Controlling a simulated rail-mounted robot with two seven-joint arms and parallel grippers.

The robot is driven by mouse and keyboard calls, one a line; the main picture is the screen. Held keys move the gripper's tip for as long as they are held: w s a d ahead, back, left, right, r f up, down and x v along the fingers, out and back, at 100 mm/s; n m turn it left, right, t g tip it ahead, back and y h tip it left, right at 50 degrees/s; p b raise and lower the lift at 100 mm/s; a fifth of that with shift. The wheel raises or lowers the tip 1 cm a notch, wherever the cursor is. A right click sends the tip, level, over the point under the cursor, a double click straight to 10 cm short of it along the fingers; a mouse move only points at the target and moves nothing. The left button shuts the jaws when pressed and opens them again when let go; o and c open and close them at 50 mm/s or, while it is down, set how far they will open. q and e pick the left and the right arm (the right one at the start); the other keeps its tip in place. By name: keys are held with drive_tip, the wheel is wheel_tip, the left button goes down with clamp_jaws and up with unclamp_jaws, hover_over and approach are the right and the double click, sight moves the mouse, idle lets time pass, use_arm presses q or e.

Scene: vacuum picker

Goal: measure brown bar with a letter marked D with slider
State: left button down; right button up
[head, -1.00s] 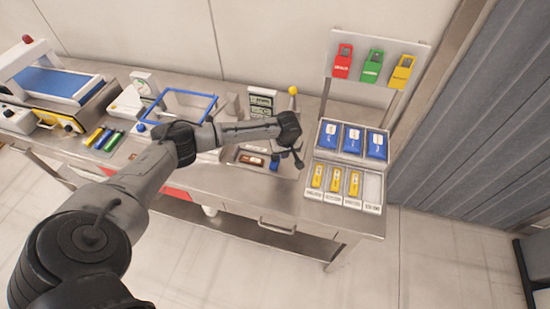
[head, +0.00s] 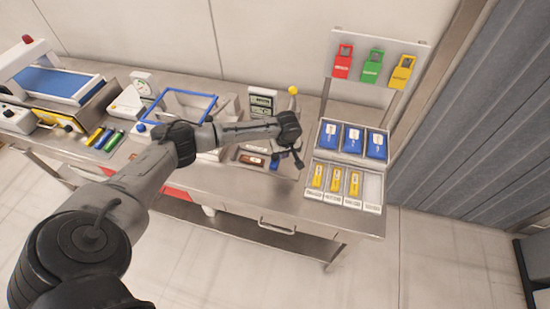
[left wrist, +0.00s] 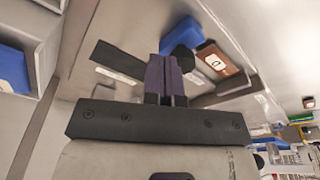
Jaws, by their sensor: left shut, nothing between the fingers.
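The brown bar (head: 252,159) lies in the metal measuring tray (head: 236,163) on the bench. In the left wrist view the brown bar (left wrist: 220,62) shows a white label with a dark letter that looks like D. The blue slider (head: 275,163) is at the bar's right end; it also shows in the left wrist view (left wrist: 182,36), partly hidden by my fingers. Whether slider and bar touch is not clear. My left gripper (head: 299,163) is shut and empty, just right of the slider, its fingers (left wrist: 165,65) close to it. My right gripper is not in view.
A display panel (head: 262,104) and a yellow-knobbed lever (head: 293,91) stand behind the tray. A rack with blue packs (head: 353,139) and yellow packs (head: 336,180) is close on the right. A blue-rimmed bin (head: 182,93) stands left, behind my forearm.

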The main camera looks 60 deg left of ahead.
sight(278, 157)
use_arm(q)
drive_tip(key=shift+f, duration=0.25)
drive_tip(key=shift+f, duration=1.25)
drive_tip(key=shift+s+a, duration=0.1)
drive_tip(key=shift+a, duration=0.05)
drive_tip(key=shift+s+a+p, duration=0.55)
drive_tip(key=shift+a+p, duration=0.1)
drive_tip(key=shift+p, duration=0.2)
idle(0.4)
idle(0.5)
drive_tip(key=shift+s+a+p, duration=0.35)
drive_tip(key=shift+a+p, duration=0.1)
drive_tip(key=shift+p, duration=0.15)
idle(0.3)
idle(0.6)
